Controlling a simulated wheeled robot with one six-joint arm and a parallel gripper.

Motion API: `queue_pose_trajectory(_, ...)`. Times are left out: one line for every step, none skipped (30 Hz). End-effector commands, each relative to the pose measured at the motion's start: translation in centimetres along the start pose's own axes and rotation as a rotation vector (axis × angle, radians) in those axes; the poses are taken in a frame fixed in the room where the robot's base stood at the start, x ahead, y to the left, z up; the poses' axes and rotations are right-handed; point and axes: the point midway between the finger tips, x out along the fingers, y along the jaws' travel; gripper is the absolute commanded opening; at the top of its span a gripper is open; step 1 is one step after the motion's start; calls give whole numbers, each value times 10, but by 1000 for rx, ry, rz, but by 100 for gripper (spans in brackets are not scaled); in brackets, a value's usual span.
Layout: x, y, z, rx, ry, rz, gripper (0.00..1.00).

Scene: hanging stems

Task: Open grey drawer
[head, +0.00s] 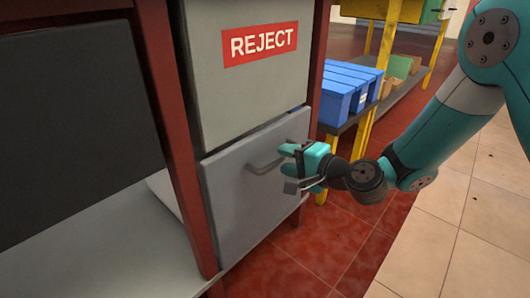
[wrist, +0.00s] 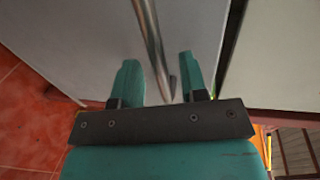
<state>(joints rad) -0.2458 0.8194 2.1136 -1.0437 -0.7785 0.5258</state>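The grey drawer (head: 245,205) is the lower front of the cabinet, below the panel with the red REJECT label. My gripper (head: 291,168) is at the handle's right end. In the wrist view the two teal fingers (wrist: 160,82) are apart, with the handle (wrist: 150,38) running between them. Neither finger clearly touches the bar. The grey drawer front (wrist: 95,45) fills much of that view.
The REJECT panel (head: 245,85) sits above the drawer, between dark red posts (head: 172,110). A shelf with blue bins (head: 338,92) and yellow legs (head: 363,135) stands to the right, behind my arm. Tiled floor (head: 330,240) in front of the drawer is clear.

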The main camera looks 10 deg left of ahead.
Motion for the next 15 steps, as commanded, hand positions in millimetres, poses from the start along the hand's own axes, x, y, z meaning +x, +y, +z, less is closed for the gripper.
queue_pose_trajectory(2, 0, -2, 2, 6, -1, 40)
queue_pose_trajectory(3, 0, -3, 3, 9, -1, 40)
queue_pose_trajectory(4, 1, -4, 3, 13, -1, 40)
queue_pose_trajectory(5, 1, -4, 3, 15, -1, 40)
queue_pose_trajectory(5, 2, -5, 3, 16, 0, 40)
queue_pose_trajectory(6, 2, -5, 3, 18, 0, 40)
queue_pose_trajectory(6, 2, -5, 3, 18, 0, 40)
queue_pose_trajectory(6, 2, -5, 3, 18, 0, 40)
queue_pose_trajectory(7, 2, -5, 3, 18, 0, 40)
queue_pose_trajectory(7, 2, -5, 3, 18, -1, 40)
queue_pose_trajectory(7, 2, -5, 3, 18, -1, 40)
queue_pose_trajectory(7, 2, -5, 3, 17, -1, 40)
queue_pose_trajectory(7, 2, -4, 3, 17, -1, 40)
queue_pose_trajectory(7, 2, -4, 3, 17, -1, 40)
queue_pose_trajectory(7, 2, -4, 3, 17, -1, 35)
